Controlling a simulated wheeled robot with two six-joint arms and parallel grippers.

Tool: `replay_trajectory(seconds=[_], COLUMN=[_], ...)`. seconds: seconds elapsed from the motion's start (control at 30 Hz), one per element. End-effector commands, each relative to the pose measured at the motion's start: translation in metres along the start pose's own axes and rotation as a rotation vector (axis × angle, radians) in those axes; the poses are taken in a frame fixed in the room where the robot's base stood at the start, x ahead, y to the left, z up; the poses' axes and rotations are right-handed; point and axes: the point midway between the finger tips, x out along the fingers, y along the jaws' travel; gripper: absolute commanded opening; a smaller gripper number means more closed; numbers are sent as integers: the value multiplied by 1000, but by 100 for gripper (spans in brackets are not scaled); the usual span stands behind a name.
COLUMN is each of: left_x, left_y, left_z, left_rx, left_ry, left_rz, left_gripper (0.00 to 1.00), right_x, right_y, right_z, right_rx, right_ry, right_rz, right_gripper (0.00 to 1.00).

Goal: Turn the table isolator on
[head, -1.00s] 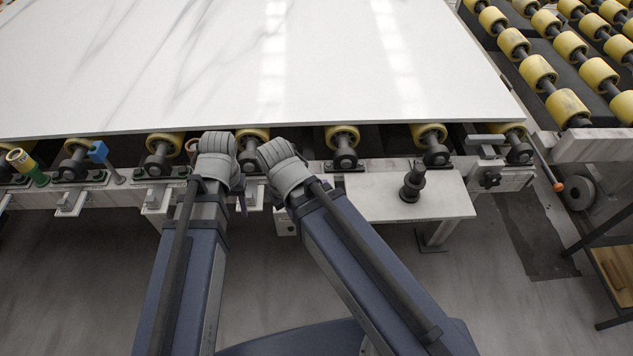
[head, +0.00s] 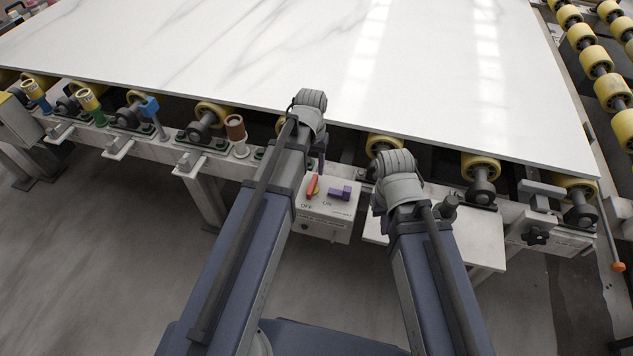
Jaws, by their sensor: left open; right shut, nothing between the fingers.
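The table isolator is a white box (head: 327,222) under the slab's front edge, marked OFF at left and ON at right. Its orange-red handle (head: 312,186) stands on the left part, above the OFF mark. A purple piece (head: 341,192) sits on the right part near ON. My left gripper (head: 321,158) is open, mostly hidden behind its own wrist and arm, just above and behind the box. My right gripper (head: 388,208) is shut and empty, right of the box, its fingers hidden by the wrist. I see neither gripper touching the handle.
A white stone slab (head: 240,70) lies on yellow rollers (head: 480,166) above the frame. A small white shelf (head: 480,245) is at right. The floor in front is clear.

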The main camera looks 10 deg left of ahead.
Motion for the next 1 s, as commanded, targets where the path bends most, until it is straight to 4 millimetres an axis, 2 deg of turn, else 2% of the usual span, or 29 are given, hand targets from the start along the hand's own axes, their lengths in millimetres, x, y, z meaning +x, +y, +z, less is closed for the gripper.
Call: replay_trajectory(seconds=[0.6, 1.0], left_x=[71, 74], left_y=[0, 0], left_z=[0, 0], left_rx=[1, 1], left_ry=[0, 0], left_rz=[0, 0], left_gripper=[50, 49], right_x=[71, 74], right_y=[-7, -7], right_z=[-4, -4], right_rx=[-1, -1], right_ry=[0, 0], right_rz=[0, 0], right_gripper=[0, 0])
